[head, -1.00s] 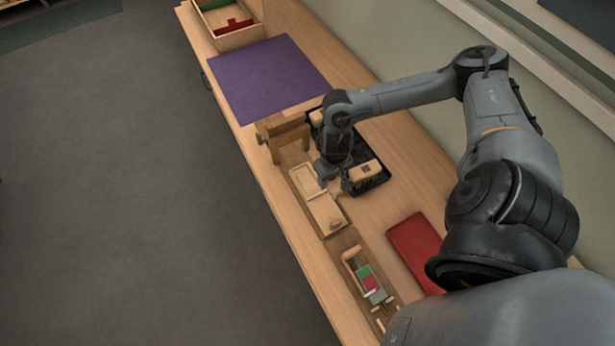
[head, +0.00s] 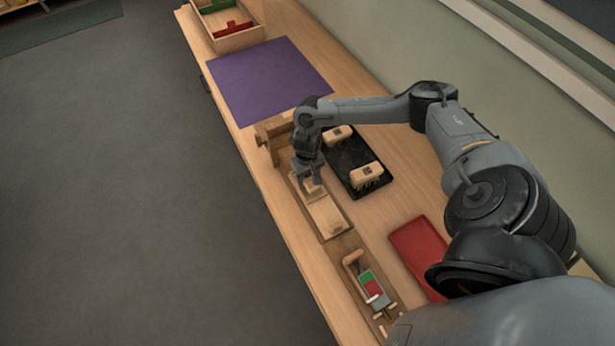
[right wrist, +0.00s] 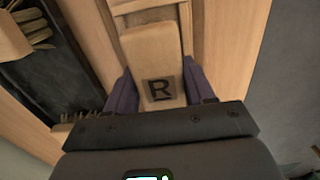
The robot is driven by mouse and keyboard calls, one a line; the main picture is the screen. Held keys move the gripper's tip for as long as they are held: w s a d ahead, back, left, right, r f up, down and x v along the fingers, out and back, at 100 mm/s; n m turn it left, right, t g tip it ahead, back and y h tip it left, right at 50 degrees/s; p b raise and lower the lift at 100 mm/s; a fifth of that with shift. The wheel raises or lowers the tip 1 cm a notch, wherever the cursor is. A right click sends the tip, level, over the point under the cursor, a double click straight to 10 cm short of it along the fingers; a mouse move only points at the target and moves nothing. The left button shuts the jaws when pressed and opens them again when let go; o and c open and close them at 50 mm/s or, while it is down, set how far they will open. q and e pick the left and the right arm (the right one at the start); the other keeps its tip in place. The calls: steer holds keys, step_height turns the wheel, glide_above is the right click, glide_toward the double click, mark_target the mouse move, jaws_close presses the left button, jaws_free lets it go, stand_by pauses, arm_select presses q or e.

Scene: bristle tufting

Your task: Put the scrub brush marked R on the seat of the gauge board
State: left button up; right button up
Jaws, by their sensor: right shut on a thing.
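My right gripper (head: 311,186) is over the far part of the gauge board (head: 325,216), a long pale wooden board near the table's front edge. In the right wrist view its two purple fingers (right wrist: 153,92) are shut on the sides of the scrub brush (right wrist: 153,50), a light wooden block with a black R. The frame of the board shows beyond the brush in that view. The gripper mostly hides the brush and the board's far end in the head view. I cannot tell whether the brush touches the board. My left gripper is not in view.
A black tray (head: 347,154) right of the board holds two other brushes (head: 338,134) (head: 367,174). A wooden vise-like block (head: 270,130) stands beyond the board. A red mat (head: 415,252) and a fixture with coloured pieces (head: 368,285) lie nearer. A purple mat (head: 268,80) is clear.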

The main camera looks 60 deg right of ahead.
steer(key=shift+f, duration=0.55)
steer(key=o, duration=1.2)
steer(key=shift+f, duration=0.1)
